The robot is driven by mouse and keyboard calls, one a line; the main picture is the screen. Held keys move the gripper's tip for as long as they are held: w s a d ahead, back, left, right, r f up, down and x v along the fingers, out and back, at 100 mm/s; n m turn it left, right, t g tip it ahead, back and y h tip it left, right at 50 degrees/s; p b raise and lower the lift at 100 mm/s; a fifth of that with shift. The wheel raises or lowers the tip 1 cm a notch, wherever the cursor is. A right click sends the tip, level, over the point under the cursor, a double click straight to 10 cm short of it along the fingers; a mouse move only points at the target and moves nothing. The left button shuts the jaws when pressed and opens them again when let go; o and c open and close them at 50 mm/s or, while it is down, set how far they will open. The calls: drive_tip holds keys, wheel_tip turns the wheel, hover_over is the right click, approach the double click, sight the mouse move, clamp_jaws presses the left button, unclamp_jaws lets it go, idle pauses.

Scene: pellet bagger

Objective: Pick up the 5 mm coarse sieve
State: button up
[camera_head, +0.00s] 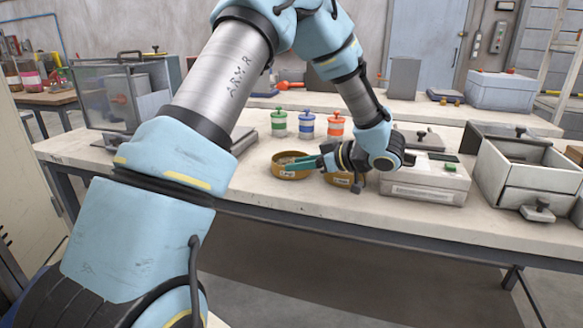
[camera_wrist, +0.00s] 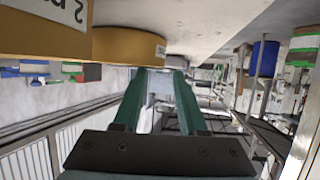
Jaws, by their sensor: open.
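Two brass-coloured round sieves stand side by side near the front edge of the bench. The left sieve (camera_head: 291,174) has a white label too small to read surely; its rim also shows in the wrist view (camera_wrist: 125,45). The right sieve (camera_head: 342,181) is partly hidden behind my gripper; in the wrist view (camera_wrist: 30,30) its label shows an upside-down 2. My gripper (camera_head: 301,163) has green fingers, spread and empty, pointing left with tips at the left sieve. I cannot tell whether they touch it.
Three jars with green, blue (camera_head: 306,125) and orange bands stand behind the sieves. A white device (camera_head: 424,186) is close on the right of my wrist, with an open white box (camera_head: 530,168) beyond. A clear cabinet (camera_head: 110,105) stands left. The bench front edge is just before the sieves.

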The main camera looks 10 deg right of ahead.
sight(275, 167)
drive_tip(key=x, duration=0.4)
drive_tip(key=shift+a, duration=0.1)
clamp_jaws()
idle(0.5)
